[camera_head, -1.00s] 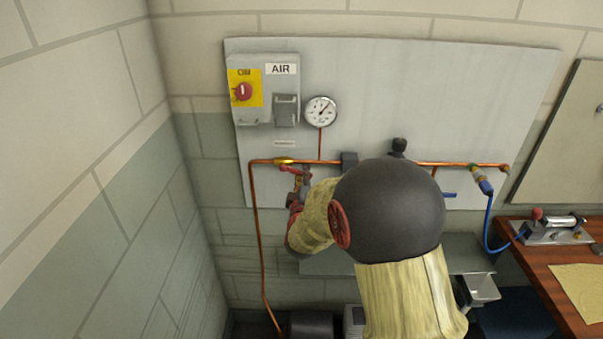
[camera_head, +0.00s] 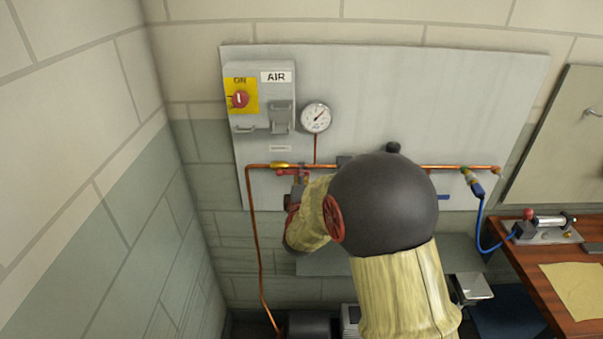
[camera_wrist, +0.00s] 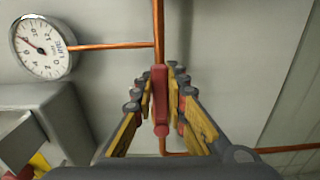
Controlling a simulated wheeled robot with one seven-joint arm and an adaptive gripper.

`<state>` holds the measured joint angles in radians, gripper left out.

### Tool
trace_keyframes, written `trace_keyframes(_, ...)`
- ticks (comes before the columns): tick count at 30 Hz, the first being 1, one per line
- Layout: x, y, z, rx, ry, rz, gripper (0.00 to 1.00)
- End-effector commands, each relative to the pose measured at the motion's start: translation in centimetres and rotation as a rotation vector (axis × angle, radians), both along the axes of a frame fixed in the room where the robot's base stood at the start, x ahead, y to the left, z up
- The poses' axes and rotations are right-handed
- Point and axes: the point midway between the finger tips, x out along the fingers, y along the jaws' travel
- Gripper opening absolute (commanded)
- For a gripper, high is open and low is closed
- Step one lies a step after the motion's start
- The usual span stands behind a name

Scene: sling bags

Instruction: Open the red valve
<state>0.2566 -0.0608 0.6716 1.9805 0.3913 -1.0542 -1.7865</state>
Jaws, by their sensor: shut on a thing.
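The red valve's handle (camera_head: 288,172) lies close below the copper pipe, almost in line with it, next to the brass valve body (camera_head: 279,165) on the grey panel. In the wrist view the red handle (camera_wrist: 160,92) stands between my two yellow-padded fingers. My gripper (camera_wrist: 161,100) is shut on it. In the head view my gripper (camera_head: 302,178) is small and dark at the handle's right end, partly hidden by my own wrist and arm.
A pressure gauge (camera_head: 316,117) and a grey AIR box (camera_head: 263,97) with a red knob are above the valve. Copper pipe (camera_head: 254,230) runs down at the left. A blue hose (camera_head: 480,225) hangs at the right beside a wooden bench (camera_head: 530,280).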

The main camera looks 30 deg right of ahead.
Motion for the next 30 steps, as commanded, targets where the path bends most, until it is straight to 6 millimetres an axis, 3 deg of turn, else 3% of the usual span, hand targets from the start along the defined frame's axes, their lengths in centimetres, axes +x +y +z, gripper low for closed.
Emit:
trace_keyframes(4, 0.0, 0.1, 0.0, -0.003, 0.001, 0.002, 0.0)
trace_keyframes(5, 0.0, 0.1, 0.0, -0.003, 0.001, 0.002, 0.16)
trace_keyframes(14, 0.0, 0.0, 0.0, -0.001, 0.0, 0.001, 0.33)
trace_keyframes(24, -0.1, 0.1, 0.0, -0.001, -0.001, 0.001, 0.33)
trace_keyframes(30, -2.1, 1.6, 0.1, -0.001, 0.0, 0.003, 0.33)
